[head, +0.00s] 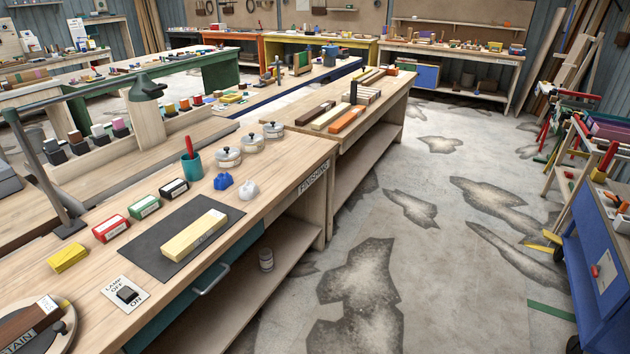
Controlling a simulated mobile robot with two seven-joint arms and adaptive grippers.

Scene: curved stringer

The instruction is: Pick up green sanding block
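The green sanding block (145,206) sits on the wooden finishing bench (270,185), with a pale label on its side. It stands in a slanting row between a red block (111,228) and a black block (174,188). A yellow block (67,258) lies at the near end of the row. The blocks appear separate, with small gaps between them. Neither of my grippers is in view.
A dark mat (153,257) with a pale wooden bar (194,234) lies in front of the row. A teal cup (192,166), several lidded jars (228,157) and a lamp switch (127,294) are nearby. A lamp arm (100,92) spans above the left side. Open floor (440,270) lies right.

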